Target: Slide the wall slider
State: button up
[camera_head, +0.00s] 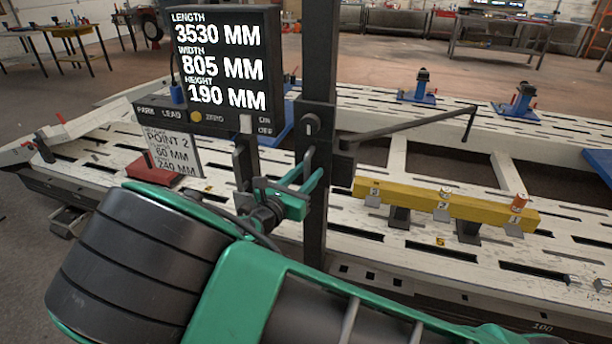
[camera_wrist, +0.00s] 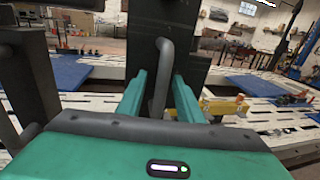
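The slider appears to be the dark block (camera_head: 314,118) on the upright black post (camera_head: 320,50); a thin arm reaches right from it. Its grey bent handle (camera_wrist: 161,75) stands upright in the middle of the wrist view, in front of the dark post. My gripper (camera_wrist: 158,100) has its two green fingers on either side of this handle, with small gaps showing, so it looks open around it. In the head view my gripper (camera_head: 304,194) is at the post, just below the block, and partly hides the handle.
A display (camera_head: 222,70) reads length 3530, width 805 and height 190 mm, left of the post. A yellow beam (camera_head: 455,206) with small numbered pieces lies on the white slotted bench (camera_head: 350,268) to the right. Blue clamps (camera_head: 518,102) stand at the far side.

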jog(key=shift+s, duration=0.1)
jog(key=v, duration=1)
jog(key=shift+s+a, duration=0.2)
jog(key=shift+a, duration=0.05)
jog(key=shift+f, duration=0.1)
